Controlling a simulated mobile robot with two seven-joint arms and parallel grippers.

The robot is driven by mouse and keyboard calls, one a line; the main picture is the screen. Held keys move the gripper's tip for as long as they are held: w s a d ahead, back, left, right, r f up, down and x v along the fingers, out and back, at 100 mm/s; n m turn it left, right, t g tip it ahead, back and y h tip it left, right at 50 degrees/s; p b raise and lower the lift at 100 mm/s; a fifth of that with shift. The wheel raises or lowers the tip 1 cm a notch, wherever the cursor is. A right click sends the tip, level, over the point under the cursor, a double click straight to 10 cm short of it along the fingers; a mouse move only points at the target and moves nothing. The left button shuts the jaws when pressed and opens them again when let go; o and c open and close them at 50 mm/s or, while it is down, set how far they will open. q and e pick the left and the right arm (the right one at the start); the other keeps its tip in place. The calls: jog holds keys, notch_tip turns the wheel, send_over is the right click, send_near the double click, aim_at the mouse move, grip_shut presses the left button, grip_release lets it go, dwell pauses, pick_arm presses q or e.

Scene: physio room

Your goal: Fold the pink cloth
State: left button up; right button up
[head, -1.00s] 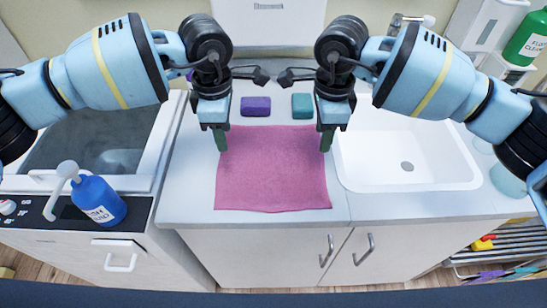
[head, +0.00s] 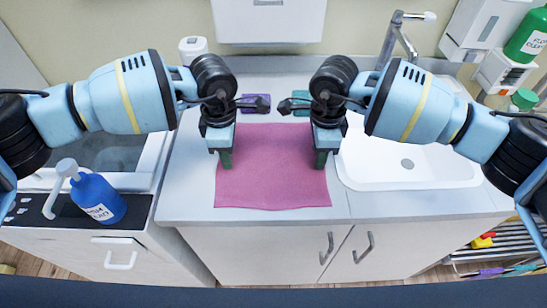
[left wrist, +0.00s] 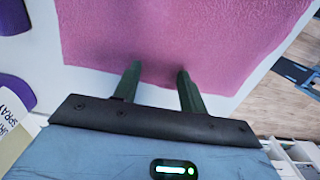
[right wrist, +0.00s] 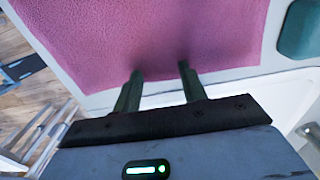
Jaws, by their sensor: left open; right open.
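The pink cloth (head: 272,180) lies flat and spread out on the white counter, roughly square. My left gripper (head: 226,164) is over the cloth's left edge, and my right gripper (head: 320,164) is over its right edge. In the left wrist view the two fingers (left wrist: 157,78) are apart, with their tips at the cloth (left wrist: 190,35) near its edge. In the right wrist view the fingers (right wrist: 160,72) are also apart at the opposite edge of the cloth (right wrist: 150,35). I cannot tell whether the tips touch the fabric.
A purple block (head: 256,104) and a teal block (head: 301,105) sit behind the cloth. A white sink basin (head: 420,160) with a tap (head: 400,35) is on the right. A blue soap bottle (head: 97,197) stands at left. Bare counter (head: 190,190) shows left of the cloth.

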pick_arm(q)
jog(key=shift+f, duration=0.3)
pick_arm(e)
jog(key=shift+f, duration=0.3)
pick_arm(q)
jog(key=shift+r, duration=0.1)
pick_arm(e)
jog(key=shift+s, duration=0.1)
pick_arm(q)
jog(key=shift+s, duration=0.1)
grip_shut()
pick_arm(e)
grip_shut()
pick_arm(q)
jog(key=shift+f, duration=0.2)
jog(key=shift+r, duration=0.15)
pick_arm(e)
jog(key=shift+r, duration=0.1)
